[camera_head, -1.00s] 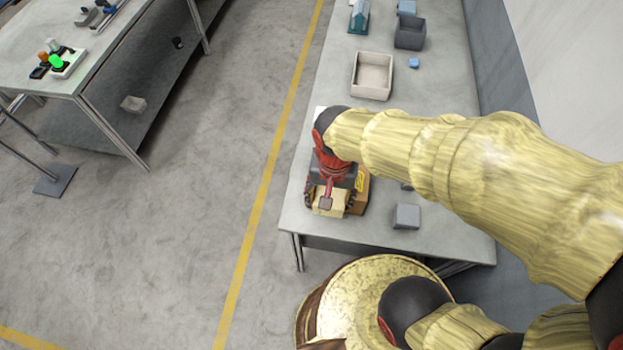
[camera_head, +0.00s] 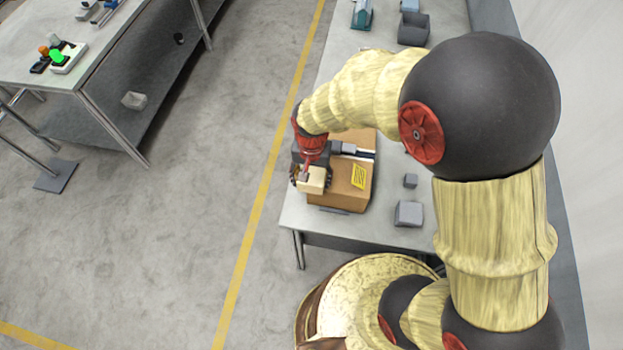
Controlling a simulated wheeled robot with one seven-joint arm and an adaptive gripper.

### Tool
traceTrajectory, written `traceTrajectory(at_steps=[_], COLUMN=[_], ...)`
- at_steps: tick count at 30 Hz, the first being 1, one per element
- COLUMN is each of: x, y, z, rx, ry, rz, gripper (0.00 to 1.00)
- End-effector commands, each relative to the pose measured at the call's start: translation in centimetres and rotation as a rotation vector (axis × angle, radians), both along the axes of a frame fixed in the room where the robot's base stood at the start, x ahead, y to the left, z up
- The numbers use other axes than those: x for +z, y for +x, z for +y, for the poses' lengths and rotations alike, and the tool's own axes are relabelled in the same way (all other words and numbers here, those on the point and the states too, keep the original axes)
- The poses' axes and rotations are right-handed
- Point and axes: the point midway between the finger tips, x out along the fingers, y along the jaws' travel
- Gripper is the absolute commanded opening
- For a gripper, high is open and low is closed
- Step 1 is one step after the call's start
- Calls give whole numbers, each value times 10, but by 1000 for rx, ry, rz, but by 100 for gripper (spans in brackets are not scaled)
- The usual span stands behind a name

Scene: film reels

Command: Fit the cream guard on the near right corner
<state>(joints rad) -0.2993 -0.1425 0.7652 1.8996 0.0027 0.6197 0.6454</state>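My gripper (camera_head: 312,183) is shut on the cream guard (camera_head: 314,181), a small cream block with dark fingers on both sides of it. The guard is at the left side of a brown cardboard box (camera_head: 348,192), by the table's left edge. Whether it touches the box or hangs just above or beside it, I cannot tell. The box has a yellow label (camera_head: 359,176) and a dark and light strip on top. My wrist and arm hide the box's far left part.
A grey block (camera_head: 408,213) and a smaller grey cube (camera_head: 410,181) lie right of the box on the grey table (camera_head: 385,230). A dark grey bin (camera_head: 413,30) stands at the far end. Another table (camera_head: 40,50) is across the aisle.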

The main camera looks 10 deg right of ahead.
Motion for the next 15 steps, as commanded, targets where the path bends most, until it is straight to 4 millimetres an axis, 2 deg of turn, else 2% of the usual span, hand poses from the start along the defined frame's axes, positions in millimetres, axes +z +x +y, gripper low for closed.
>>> traceTrajectory(at_steps=[3,15], x=[-10,-15], y=[1,0], z=[0,0], rx=[0,0], ry=[1,1], rz=[-1,-1], gripper=[30,30])
